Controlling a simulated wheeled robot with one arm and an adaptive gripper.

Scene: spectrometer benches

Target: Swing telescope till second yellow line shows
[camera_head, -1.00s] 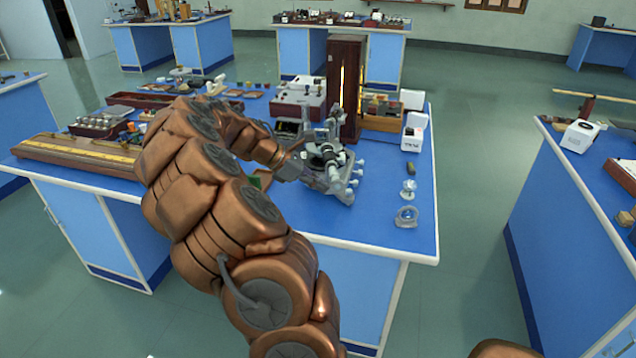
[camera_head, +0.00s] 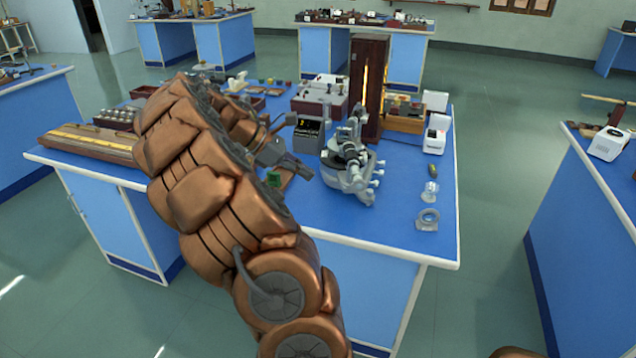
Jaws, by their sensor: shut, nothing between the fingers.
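The grey spectrometer (camera_head: 350,168) with its telescope stands on the blue-topped bench, in front of a tall dark wooden lamp housing (camera_head: 370,88) with a glowing slit. My gripper (camera_head: 309,174) is shut and empty, just left of the spectrometer, with a small gap visible between them. A small dark display box (camera_head: 308,133) behind the gripper shows a yellow mark that looks like a 2. The telescope's exact angle and the view through its eyepiece cannot be made out.
Two clear glass pieces, one on a stand (camera_head: 430,190) and a ring-like one (camera_head: 427,219), stand right of the spectrometer. A white box (camera_head: 437,134) is at the right edge. A wooden rail (camera_head: 95,143) lies left. The bench's front right is clear.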

